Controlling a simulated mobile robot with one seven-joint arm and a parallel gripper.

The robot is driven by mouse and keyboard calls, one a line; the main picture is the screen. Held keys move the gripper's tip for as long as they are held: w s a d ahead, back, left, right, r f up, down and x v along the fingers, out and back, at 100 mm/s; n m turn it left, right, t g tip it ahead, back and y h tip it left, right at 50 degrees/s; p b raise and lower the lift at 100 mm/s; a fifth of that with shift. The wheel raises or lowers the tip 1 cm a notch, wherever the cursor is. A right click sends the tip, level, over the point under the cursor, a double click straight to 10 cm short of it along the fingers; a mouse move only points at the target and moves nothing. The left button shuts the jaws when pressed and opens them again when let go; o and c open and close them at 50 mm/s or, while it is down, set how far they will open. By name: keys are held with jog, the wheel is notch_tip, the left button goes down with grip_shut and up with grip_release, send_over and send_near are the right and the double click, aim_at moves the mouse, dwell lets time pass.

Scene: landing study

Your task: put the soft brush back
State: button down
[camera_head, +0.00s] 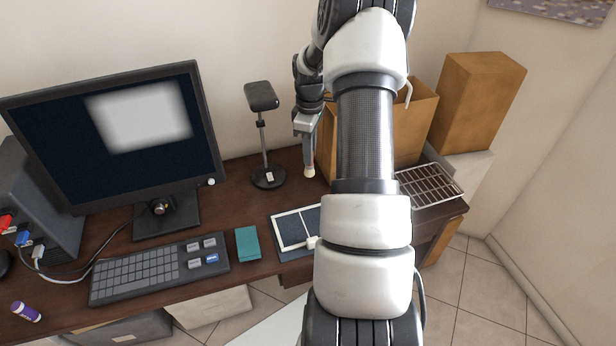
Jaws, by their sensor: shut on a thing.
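My gripper (306,127) is right of the desk lamp, in front of the brown paper bag. It points down and is shut on a slim grey thing with a pale cream tip, which looks like the soft brush (309,170). The brush hangs roughly upright, tip down, over the back of the dark wooden desk (234,183). I cannot tell whether its tip touches the desk. My own arm covers the middle of the view and hides part of the desk and bag.
A black lamp (264,125) stands left of the brush. A white-framed tray (291,231) and a teal box (247,243) lie in front. A paper bag (416,119), wire rack (430,186) and cardboard box (478,100) are right. A monitor (115,135) and keyboard (150,270) fill the left.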

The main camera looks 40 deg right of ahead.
aim_at(310, 170)
jog(key=shift+s+f, duration=0.1)
jog(key=shift+f, duration=3.45)
jog(key=shift+f+b, duration=0.25)
jog(key=shift+b, duration=0.05)
jog(key=c, duration=1.6)
grip_release()
jog(key=shift+r, duration=0.1)
jog(key=shift+c, duration=0.2)
notch_tip(310, 170, up, 12)
jog(key=shift+r+p, duration=0.15)
jog(key=shift+p, duration=0.35)
